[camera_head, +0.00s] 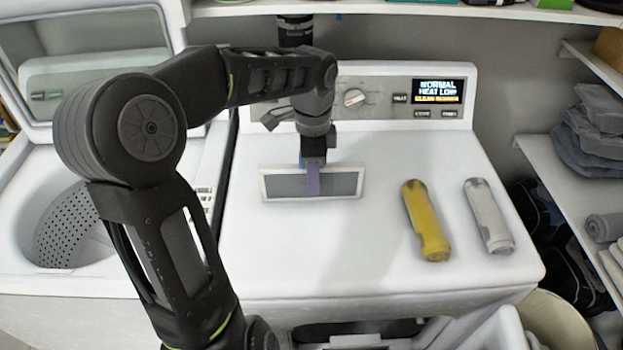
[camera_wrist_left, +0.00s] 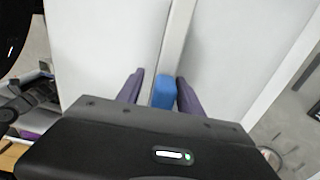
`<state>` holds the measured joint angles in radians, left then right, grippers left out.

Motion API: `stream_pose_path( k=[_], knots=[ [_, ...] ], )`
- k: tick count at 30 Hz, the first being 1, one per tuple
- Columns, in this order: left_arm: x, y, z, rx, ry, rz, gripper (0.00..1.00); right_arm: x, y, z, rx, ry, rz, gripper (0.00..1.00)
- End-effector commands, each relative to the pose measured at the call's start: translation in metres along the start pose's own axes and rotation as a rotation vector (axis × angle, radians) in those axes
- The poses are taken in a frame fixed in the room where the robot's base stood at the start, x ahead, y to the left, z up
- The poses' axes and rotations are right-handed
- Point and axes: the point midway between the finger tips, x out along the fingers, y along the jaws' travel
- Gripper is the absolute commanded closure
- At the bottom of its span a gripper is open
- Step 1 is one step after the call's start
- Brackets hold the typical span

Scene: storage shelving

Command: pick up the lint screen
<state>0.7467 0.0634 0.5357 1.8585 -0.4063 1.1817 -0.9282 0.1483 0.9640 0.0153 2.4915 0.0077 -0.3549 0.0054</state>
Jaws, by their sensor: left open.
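The lint screen (camera_head: 342,184) is a flat panel with a white frame and grey mesh, on the white dryer top (camera_head: 375,235). My left gripper (camera_head: 311,182) is at the middle of the screen's upper edge, and its purple finger overlaps the mesh in the head view. In the left wrist view, my left gripper (camera_wrist_left: 160,80) is open, with a small blue block (camera_wrist_left: 163,92) between its two purple fingers. Gaps show on both sides of the block. The gripper hides part of the screen's top edge. My right gripper is in neither view.
A yellow bottle-like roll (camera_head: 426,220) and a white one (camera_head: 489,215) lie right of the screen. The dryer's control panel (camera_head: 385,98) rises behind. An open washer (camera_head: 75,225) stands left. Shelves with folded cloth (camera_head: 590,130) are right. The front middle of the dryer top is clear.

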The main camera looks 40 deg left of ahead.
Motion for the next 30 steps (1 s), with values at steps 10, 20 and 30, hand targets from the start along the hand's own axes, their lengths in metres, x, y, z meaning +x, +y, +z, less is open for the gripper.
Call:
stream_pose_path(
  k=[10, 20, 30],
  knots=[
    [-0.0004, -0.0001, 0.0001, 0.0, 0.0, 0.0, 0.57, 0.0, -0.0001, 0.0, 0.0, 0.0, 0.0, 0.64],
    [-0.0004, -0.0001, 0.0001, 0.0, 0.0, 0.0, 0.84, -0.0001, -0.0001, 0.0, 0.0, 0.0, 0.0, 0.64],
    [-0.0004, -0.0001, 0.0001, 0.0, 0.0, 0.0, 1.0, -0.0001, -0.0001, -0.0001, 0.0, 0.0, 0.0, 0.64]
  ],
)
